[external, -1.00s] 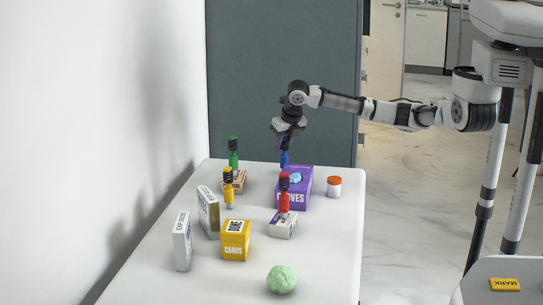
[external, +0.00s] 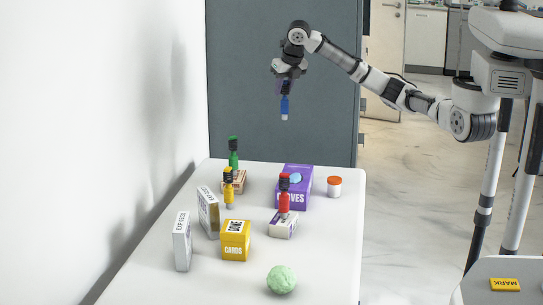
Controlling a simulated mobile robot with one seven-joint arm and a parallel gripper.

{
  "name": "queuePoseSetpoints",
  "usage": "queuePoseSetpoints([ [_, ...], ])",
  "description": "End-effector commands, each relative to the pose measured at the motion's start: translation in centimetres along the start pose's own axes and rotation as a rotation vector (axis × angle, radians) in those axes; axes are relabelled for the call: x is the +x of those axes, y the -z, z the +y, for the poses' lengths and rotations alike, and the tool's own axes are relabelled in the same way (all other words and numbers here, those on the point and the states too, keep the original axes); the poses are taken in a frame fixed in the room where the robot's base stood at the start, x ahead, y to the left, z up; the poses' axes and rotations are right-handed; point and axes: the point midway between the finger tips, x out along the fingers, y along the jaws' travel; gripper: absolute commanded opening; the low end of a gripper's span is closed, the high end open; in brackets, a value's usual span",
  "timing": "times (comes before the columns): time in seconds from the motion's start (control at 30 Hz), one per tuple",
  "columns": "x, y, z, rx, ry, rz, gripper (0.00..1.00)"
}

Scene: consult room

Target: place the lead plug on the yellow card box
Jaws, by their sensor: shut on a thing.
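A blue lead plug (external: 284,107) with a dark upper part and a pale tip hangs upright below my gripper (external: 286,87), which is shut on it, high above the far end of the table. The yellow card box (external: 235,251) stands on the table, nearer the camera and left of the gripper. Its top shows no plug on it. Similar plugs stand elsewhere: a green one (external: 233,160) at the back left, a yellow one (external: 229,195) in front of it, and a red one (external: 284,203) by a small white box.
A purple gloves box (external: 302,190), a white jar with an orange lid (external: 334,187), the small white box (external: 282,228), two upright cartons (external: 182,242) (external: 208,213) and a green crumpled ball (external: 281,279) stand on the table (external: 335,240). Its right strip is mostly clear.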

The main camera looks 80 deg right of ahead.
Motion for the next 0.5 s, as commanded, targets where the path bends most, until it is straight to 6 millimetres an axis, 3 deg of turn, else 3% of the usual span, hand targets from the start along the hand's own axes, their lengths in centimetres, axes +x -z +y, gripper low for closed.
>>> queuePoseSetpoints([
  [0.33, -0.8, -0.1, 0.6, -0.015, -0.007, 0.002, 0.0],
  [0.43, -1.4, 0.4, 2.7, -0.069, -0.029, 0.005, 0.0],
  [0.5, -2.1, 1.0, 5.1, -0.134, -0.055, 0.008, 0.0],
])
